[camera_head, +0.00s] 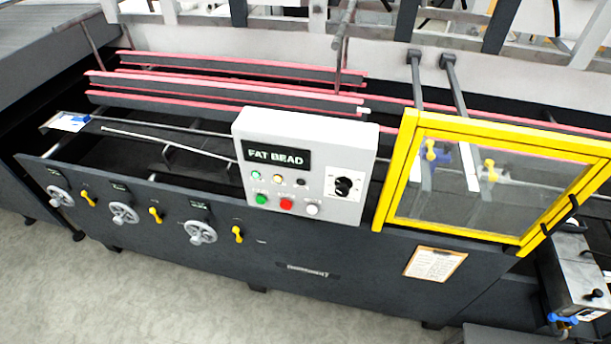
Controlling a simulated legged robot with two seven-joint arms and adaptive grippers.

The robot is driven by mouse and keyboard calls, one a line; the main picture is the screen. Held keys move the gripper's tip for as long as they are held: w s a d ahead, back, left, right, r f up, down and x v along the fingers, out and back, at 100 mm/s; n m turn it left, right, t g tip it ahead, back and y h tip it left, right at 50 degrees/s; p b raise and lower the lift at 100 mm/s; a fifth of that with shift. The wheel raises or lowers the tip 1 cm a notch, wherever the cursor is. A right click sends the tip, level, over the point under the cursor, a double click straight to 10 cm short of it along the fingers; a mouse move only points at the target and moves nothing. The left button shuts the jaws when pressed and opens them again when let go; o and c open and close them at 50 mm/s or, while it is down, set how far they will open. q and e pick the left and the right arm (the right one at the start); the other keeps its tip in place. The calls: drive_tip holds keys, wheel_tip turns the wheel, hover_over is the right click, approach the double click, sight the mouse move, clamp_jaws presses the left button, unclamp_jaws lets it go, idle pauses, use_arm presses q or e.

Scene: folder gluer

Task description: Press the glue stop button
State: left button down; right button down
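A white control box (305,165) labelled "FAT BEAD" is mounted on the front of the dark machine. Its lower row has a green button (262,199), a red button (287,203) and a white button (312,209). Small indicators or buttons sit in a row above them. A black rotary knob (344,187) is at the box's right side. The small labels are too blurred to read, so I cannot tell from text which button is glue stop. Neither of my grippers is in view.
A yellow-framed clear guard (408,170) stands right of the box. Grey handwheels (123,214) and yellow levers (238,234) line the machine's front at left. A clipboard (435,263) hangs below the guard. The floor in front (150,290) is clear.

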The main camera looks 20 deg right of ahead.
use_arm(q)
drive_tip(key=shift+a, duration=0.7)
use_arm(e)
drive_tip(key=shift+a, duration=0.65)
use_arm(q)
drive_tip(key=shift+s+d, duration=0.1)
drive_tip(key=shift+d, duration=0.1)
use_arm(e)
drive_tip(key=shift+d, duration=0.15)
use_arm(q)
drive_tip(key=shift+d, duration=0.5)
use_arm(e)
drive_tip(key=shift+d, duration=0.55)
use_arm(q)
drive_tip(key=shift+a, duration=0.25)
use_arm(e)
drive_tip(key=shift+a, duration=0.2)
